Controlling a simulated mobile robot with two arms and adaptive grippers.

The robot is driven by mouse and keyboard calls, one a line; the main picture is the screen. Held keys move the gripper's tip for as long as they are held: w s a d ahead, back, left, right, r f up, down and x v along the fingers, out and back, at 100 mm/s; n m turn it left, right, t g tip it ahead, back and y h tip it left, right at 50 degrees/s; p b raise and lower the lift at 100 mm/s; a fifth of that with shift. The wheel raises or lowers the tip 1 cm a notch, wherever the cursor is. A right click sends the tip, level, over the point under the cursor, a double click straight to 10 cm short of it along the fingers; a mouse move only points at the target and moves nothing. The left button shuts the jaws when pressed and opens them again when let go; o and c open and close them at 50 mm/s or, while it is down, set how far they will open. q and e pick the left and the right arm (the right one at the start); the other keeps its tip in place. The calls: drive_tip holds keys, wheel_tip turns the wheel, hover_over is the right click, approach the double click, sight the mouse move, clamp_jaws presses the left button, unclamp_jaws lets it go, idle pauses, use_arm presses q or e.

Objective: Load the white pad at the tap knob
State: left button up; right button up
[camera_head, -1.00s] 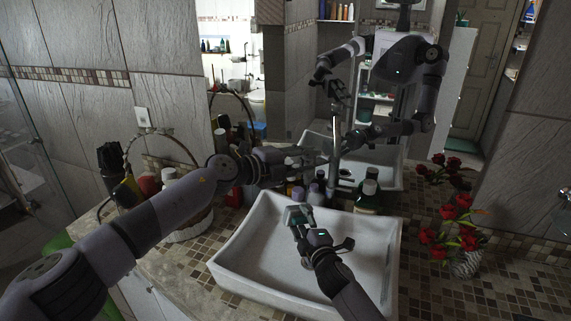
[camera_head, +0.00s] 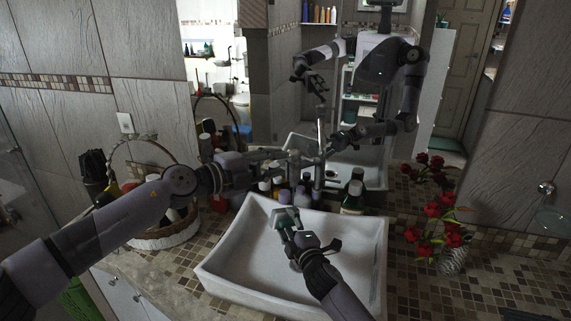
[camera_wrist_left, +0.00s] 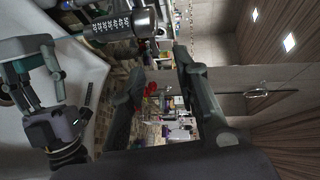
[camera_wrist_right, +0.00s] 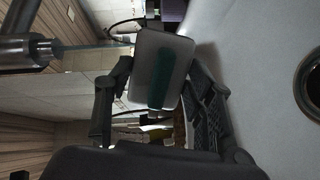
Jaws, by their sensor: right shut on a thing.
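A pale pad (camera_wrist_right: 175,60) with a dark green strip is between the fingers of my right gripper (camera_wrist_right: 158,68). My right gripper (camera_head: 287,222) is shut on it above the white sink basin. The silver tap (camera_head: 320,150) rises behind the basin; its metal body (camera_wrist_right: 28,50) is at the left of the right wrist view. In the head view my left gripper (camera_head: 290,158) is close to the tap; contact is unclear.
The white basin (camera_head: 225,268) stands on a mosaic counter (camera_head: 440,290). A wicker basket (camera_head: 165,235) is at left, a vase of red flowers (camera_head: 452,260) at right. A mirror is behind.

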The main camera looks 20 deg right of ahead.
use_arm(q)
drive_tip(key=s+d+r+n+t, duration=0.2)
drive_tip(key=d+r+n+t, duration=0.1)
drive_tip(key=d+r+t, duration=0.3)
drive_tip(key=n+t+y, duration=0.2)
drive_tip(key=n+y, duration=0.2)
drive_tip(key=y, duration=0.5)
approach(309, 160)
drive_tip(key=shift+x, duration=5.3)
drive_tip(key=shift+c, duration=0.3)
clamp_jaws()
